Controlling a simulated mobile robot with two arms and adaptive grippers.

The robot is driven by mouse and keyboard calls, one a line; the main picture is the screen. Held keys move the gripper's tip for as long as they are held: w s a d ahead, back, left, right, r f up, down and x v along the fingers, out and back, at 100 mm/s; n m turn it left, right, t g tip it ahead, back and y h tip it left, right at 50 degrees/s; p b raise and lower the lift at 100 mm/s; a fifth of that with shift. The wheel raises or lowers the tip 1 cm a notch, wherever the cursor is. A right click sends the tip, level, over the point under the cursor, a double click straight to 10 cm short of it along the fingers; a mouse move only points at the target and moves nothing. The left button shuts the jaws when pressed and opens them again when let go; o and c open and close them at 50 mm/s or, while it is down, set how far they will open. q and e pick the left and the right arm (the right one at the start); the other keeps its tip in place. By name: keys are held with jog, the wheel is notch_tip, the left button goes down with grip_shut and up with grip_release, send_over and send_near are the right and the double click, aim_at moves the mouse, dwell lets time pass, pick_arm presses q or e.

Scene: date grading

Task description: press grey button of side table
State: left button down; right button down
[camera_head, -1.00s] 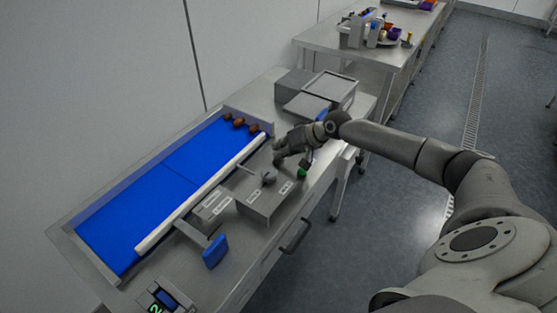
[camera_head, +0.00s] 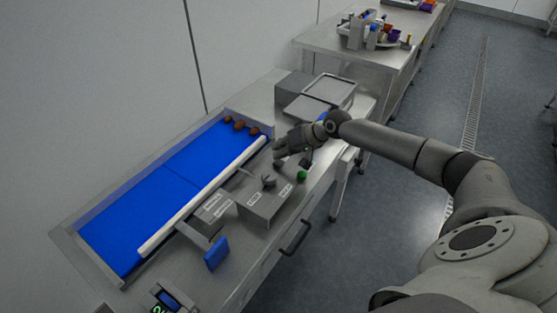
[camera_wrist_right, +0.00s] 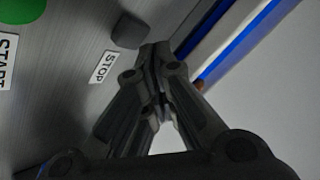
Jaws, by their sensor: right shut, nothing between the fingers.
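The grey button (camera_head: 268,181) is a rounded dark knob on top of the grey control box (camera_head: 262,207) on the side table. In the right wrist view the grey button (camera_wrist_right: 130,32) sits beside the STOP label (camera_wrist_right: 103,68). My right gripper (camera_head: 279,163) is shut and empty, fingers pointing down just behind the button from the head camera. In the wrist view its closed fingertips (camera_wrist_right: 155,50) are close beside the button; I cannot tell whether they touch it. The green button (camera_head: 302,175) is nearby, by the START label (camera_wrist_right: 5,62). My left gripper is not in view.
A blue belt (camera_head: 165,185) with a pale rail (camera_head: 205,195) runs along the wall side, with several brown dates (camera_head: 240,125) at its far end. A blue paddle (camera_head: 216,253) stands in front. Grey trays (camera_head: 328,90) lie beyond my gripper.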

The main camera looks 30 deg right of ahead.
notch_tip(320, 180, up, 5)
jog(key=p, duration=0.4)
jog(key=shift+p, duration=0.3)
dwell(0.3)
dwell(0.5)
